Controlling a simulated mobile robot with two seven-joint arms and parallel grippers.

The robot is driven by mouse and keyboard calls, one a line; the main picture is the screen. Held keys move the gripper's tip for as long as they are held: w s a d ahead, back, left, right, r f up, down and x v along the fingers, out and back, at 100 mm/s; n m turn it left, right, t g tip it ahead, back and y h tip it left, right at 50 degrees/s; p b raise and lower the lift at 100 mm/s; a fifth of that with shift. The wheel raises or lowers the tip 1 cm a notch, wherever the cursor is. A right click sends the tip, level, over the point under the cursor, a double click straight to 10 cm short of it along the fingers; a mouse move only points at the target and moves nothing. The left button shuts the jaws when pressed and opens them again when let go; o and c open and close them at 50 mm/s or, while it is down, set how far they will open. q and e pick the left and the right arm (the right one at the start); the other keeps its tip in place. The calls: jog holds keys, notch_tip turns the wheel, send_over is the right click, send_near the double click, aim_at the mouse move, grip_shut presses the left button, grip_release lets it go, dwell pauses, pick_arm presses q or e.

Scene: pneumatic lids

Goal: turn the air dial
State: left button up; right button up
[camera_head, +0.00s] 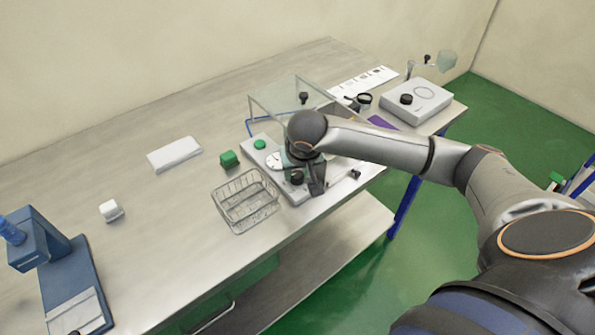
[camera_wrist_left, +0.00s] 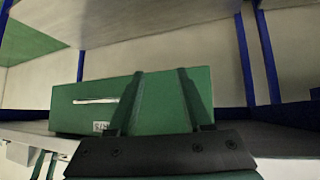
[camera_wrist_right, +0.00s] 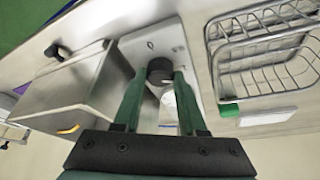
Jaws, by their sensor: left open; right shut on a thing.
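The air dial is a black round knob (camera_head: 297,178) on a light grey panel (camera_head: 300,197) near the table's front edge. My right gripper (camera_head: 306,186) is over it, pointing down, and is shut on it. In the right wrist view the black knob (camera_wrist_right: 160,70) sits between the two fingertips (camera_wrist_right: 157,80). A white round gauge (camera_head: 274,161) is beside the knob on the panel, partly hidden by the gripper. My left gripper (camera_wrist_left: 161,72) is outside the head view. In the left wrist view its fingers are apart and empty, in front of a green drawer unit (camera_wrist_left: 85,108).
A wire basket (camera_head: 246,203) stands left of the panel, with a green block (camera_head: 229,159) behind it. A clear lidded box (camera_head: 280,100) is behind the panel. A grey device (camera_head: 418,102) is at the far right. A blue stand (camera_head: 70,270) is at the left.

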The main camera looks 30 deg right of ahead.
grip_shut()
jog(key=shift+n, duration=0.4)
jog(key=n, duration=0.1)
jog(key=n+y, duration=0.1)
jog(key=n, duration=0.1)
jog(key=n+y, duration=0.1)
jog(key=shift+d+n, duration=0.25)
jog(key=shift+n, duration=0.05)
jog(key=n+y, duration=0.1)
jog(key=n, duration=0.2)
jog(key=n+y, duration=0.1)
jog(key=n, duration=0.2)
jog(key=shift+w+d+g+y, duration=0.1)
jog(key=shift+g+y, duration=0.2)
jog(key=n+g, duration=0.1)
jog(key=n, duration=0.2)
jog(key=n+g+y, duration=0.1)
jog(key=n, duration=0.2)
jog(key=shift+w+r+n, duration=0.1)
jog(key=shift+w+n, duration=0.05)
jog(key=shift+n, duration=0.25)
jog(key=n+g, duration=0.1)
jog(key=n, duration=0.3)
jog(key=shift+w+d+n+g+y, duration=0.1)
jog(key=shift+n+g+y, duration=0.2)
jog(key=shift+n+g, duration=0.1)
